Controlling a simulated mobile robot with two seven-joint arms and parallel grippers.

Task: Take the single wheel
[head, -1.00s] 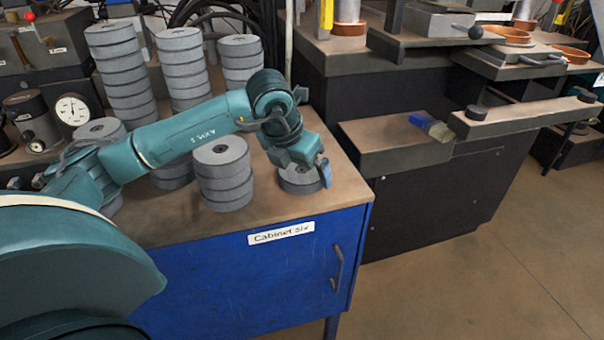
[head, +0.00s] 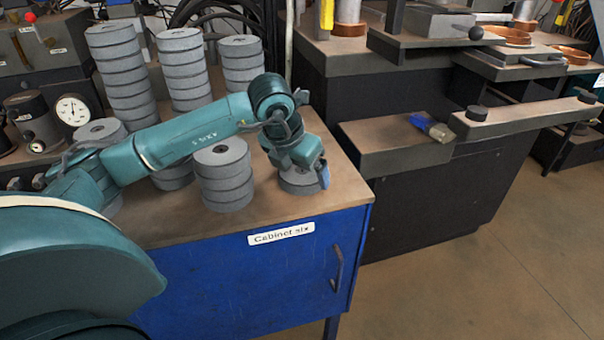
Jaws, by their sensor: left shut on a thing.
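The single wheel (head: 298,185) is a grey disc on the right part of the wooden top of the blue cabinet (head: 215,280), near its right edge. My left gripper (head: 306,174) is over this wheel and shut on it, pointing down from the wrist. The gripper hides the wheel's upper right side, and the fingertips' contact is only partly visible. I cannot tell whether the wheel is resting on the top or just clear of it. My right gripper is not in view.
A short stack of grey wheels (head: 223,178) stands just left of the single wheel. Taller stacks (head: 183,70) stand behind, under and beyond my left arm. A dial gauge (head: 73,110) is at the far left. A dark bench (head: 405,150) with a blue-handled brush (head: 431,127) is right.

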